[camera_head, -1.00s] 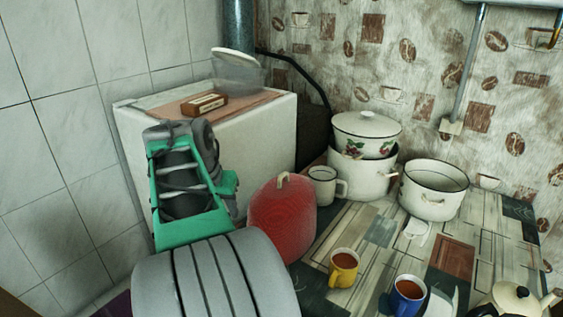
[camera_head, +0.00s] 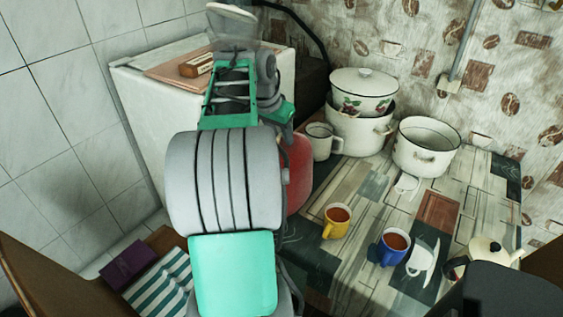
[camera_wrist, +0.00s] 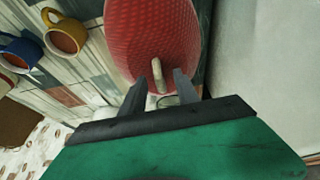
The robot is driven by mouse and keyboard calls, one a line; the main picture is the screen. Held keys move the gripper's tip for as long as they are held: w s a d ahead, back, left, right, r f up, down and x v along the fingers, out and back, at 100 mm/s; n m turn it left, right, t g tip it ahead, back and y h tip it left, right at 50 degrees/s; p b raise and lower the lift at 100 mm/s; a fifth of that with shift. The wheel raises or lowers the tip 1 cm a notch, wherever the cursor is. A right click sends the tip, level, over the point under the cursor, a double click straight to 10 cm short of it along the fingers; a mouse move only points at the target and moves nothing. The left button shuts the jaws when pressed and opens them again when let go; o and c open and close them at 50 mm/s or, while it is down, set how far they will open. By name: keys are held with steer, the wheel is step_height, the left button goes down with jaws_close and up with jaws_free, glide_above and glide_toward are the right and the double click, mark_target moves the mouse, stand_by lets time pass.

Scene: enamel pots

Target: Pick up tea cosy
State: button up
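The tea cosy, a red textured dome with a pale loop on top, stands at the left part of the table. In the head view only a strip of the tea cosy (camera_head: 299,172) shows, the rest hidden behind my arm. In the wrist view the tea cosy (camera_wrist: 152,38) fills the upper middle, with its loop towards me. My gripper (camera_wrist: 160,78) is open, its two dark fingers apart on either side of the loop, with gaps showing on both sides. I cannot tell how deep the loop sits between the fingers. My fingertips are hidden in the head view.
A white enamel mug (camera_head: 320,142), a lidded pot (camera_head: 358,130) and an open pot (camera_head: 424,160) stand behind to the right. A yellow mug (camera_head: 336,222) and a blue mug (camera_head: 392,247) stand nearer. A white cabinet (camera_head: 150,115) borders the left.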

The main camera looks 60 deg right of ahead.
steer(key=shift+c, duration=0.5)
jaws_close()
stand_by(0.8)
